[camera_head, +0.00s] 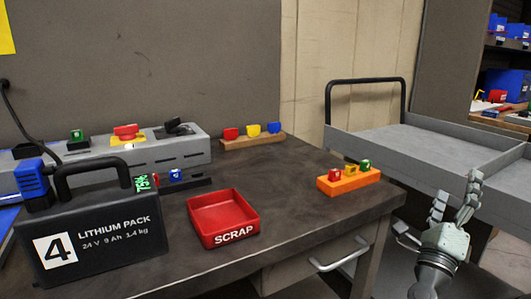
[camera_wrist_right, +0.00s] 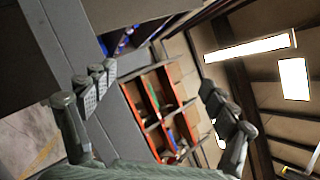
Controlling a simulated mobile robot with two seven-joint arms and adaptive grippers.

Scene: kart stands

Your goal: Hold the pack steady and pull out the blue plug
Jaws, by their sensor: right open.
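The lithium pack (camera_head: 105,235) is a dark grey case with a black handle and a white "4" label, upright at the left of the workbench in the head view. The blue plug (camera_head: 32,179) sits at the pack's upper left corner, with a dark part below it. My right gripper (camera_head: 455,198) is open and empty, beyond the bench's right side and far from the pack. Its spread fingers also show in the right wrist view (camera_wrist_right: 155,80), with nothing between them. My left gripper is not in view.
A red scrap tray (camera_head: 253,228) lies right of the pack. A grey charger unit (camera_head: 180,150) stands behind it. An orange block (camera_head: 340,187) with small coloured pieces sits near the bench's right edge. A grey cart (camera_head: 405,138) stands behind my right gripper. Bare bench lies between tray and block.

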